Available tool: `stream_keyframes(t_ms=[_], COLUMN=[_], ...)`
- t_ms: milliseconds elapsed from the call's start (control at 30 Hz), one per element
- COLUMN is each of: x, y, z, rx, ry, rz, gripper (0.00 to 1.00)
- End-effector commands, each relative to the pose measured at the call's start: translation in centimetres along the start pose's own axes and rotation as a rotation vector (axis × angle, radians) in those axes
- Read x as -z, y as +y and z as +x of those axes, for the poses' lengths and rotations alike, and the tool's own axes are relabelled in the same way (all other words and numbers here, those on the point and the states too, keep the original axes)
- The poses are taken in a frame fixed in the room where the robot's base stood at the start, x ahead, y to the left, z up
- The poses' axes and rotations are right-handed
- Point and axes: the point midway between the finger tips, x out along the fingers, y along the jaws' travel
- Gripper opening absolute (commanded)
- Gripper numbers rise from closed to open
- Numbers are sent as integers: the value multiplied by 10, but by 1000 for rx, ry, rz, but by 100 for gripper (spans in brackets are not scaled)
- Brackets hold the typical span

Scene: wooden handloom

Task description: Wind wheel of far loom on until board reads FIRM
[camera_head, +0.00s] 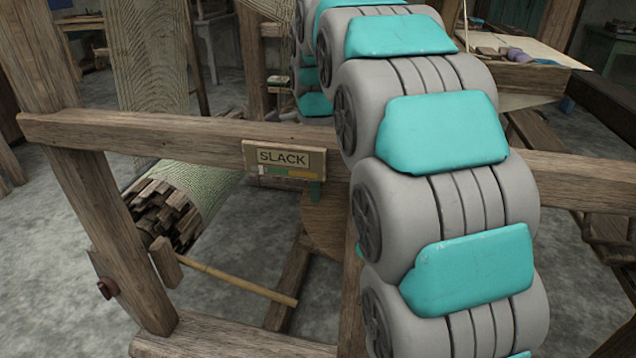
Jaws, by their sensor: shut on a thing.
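A small board (283,158) on the loom's cross beam reads SLACK. Under the word is a strip with a pale part at its left end, then green, then yellow to the right. Just below the board, a rounded brown wooden piece (322,228) shows, perhaps the wheel; my arm hides its right side. A cloth roll (205,190) with pale green weave and a slatted wooden end lies to the left behind the beam. My gripper is not visible; my grey and teal arm rises across the picture, bends over at the top and comes down behind itself.
The loom's cross beam (130,134) runs across the view, with a thick post (115,220) at left. A thin rod (240,283) slants below the roll. A wooden tray (530,78) with small items stands at upper right. Grey floor is open at lower left.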

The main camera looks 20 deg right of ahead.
Motion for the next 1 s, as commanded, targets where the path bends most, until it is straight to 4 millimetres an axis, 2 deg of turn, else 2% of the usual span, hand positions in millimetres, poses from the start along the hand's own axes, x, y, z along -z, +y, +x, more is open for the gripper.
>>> stream_keyframes(t_ms=[100, 1000], x=[0, 0], y=[0, 0], z=[0, 0], rx=[0, -1], ry=[0, 0], rz=[0, 0], gripper=[0, 0])
